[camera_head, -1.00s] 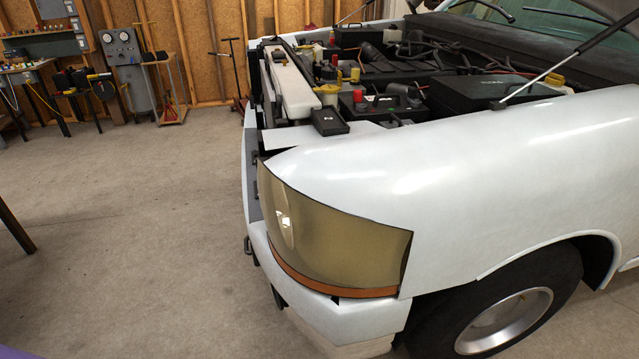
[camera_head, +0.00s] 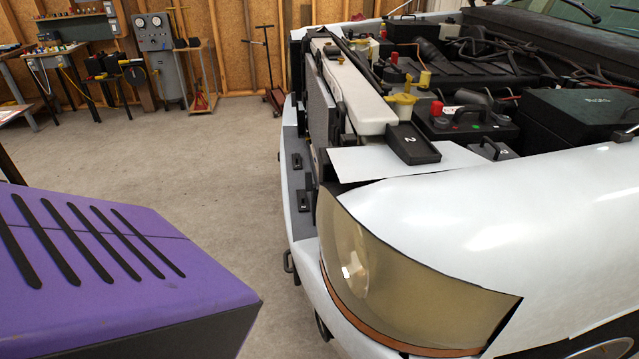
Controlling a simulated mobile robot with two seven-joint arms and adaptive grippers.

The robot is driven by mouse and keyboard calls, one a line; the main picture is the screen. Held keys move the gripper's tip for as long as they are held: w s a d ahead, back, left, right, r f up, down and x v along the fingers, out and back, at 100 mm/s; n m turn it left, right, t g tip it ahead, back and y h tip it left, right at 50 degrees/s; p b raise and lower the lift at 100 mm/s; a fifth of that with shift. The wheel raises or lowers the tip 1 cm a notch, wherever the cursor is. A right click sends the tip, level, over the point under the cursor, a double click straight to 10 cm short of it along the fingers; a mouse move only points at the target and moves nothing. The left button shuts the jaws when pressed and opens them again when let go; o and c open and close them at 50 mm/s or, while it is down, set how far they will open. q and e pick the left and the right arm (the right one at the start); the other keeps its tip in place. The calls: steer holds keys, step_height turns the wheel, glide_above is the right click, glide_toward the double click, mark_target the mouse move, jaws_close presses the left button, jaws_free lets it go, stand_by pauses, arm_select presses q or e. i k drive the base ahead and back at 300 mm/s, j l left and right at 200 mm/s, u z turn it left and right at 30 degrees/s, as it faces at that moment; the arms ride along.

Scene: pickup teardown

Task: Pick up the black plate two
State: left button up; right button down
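The black plate two (camera_head: 412,143) is a small dark rectangular piece marked with a white "2". It lies at the front edge of the open engine bay, partly over a flat white panel (camera_head: 365,162), right of the long white tank. Nothing of mine touches it. Neither of my grippers is in view.
The white pickup (camera_head: 540,220) fills the right side, with its headlight (camera_head: 400,280) nearest. A black battery-like box (camera_head: 465,122) and a small black handled part (camera_head: 492,148) sit right of the plate. Open concrete floor (camera_head: 215,160) lies left of the truck.

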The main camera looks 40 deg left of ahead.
mark_target(302, 197)
steer(key=i+j+z, duration=0.1)
steer(key=j+z, duration=0.2)
steer(key=j, duration=0.8)
steer(key=j+z, duration=0.3)
steer(key=j, duration=1.65)
steer(key=k+j, duration=0.1)
steer(key=j, duration=1.75)
steer(key=k+z, duration=0.05)
